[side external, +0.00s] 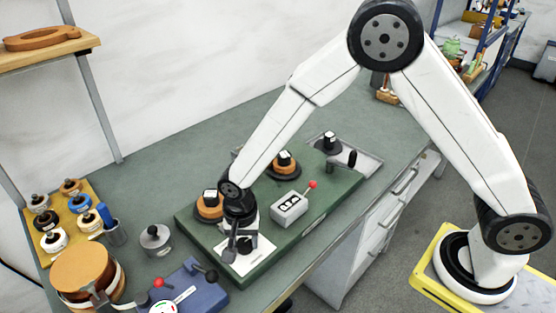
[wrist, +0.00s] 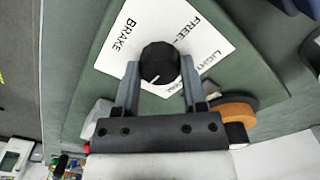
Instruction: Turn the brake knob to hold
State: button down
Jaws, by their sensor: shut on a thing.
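The brake knob (wrist: 158,60) is round and black, on a white label plate (wrist: 112,62) in the wrist view. The plate reads BRAKE, FREE and LIGHT; a further word at its lower right is partly hidden by a finger. A small white mark shows on the knob's lower left edge. My gripper (wrist: 160,72) is shut on the knob, with one finger on each side. In the side view my gripper (side external: 234,250) points down over the white plate (side external: 256,258) at the green board's near end and mostly hides the knob.
The green board (side external: 302,228) also carries a grey switch box (side external: 289,207) with a red-tipped lever, and orange spools (side external: 285,163) with black tops. A blue box (side external: 187,291) with levers stands left of the board.

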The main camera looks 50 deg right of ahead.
aim_at(245, 242)
jog(key=shift+c, duration=0.7)
grip_release()
jog(key=shift+r, duration=0.15)
jog(key=shift+r, duration=3.8)
jog(key=s+d+r+n+t, duration=0.1)
jog(key=s+d+n, duration=0.3)
jog(key=d, duration=0.5)
jog(key=s+d+r+n+t, duration=0.1)
jog(key=s+d+n, duration=0.4)
jog(key=s+d, duration=0.2)
jog(key=shift+d+r+t, duration=0.3)
jog(key=shift+d+r, duration=0.1)
jog(key=shift+d, duration=0.85)
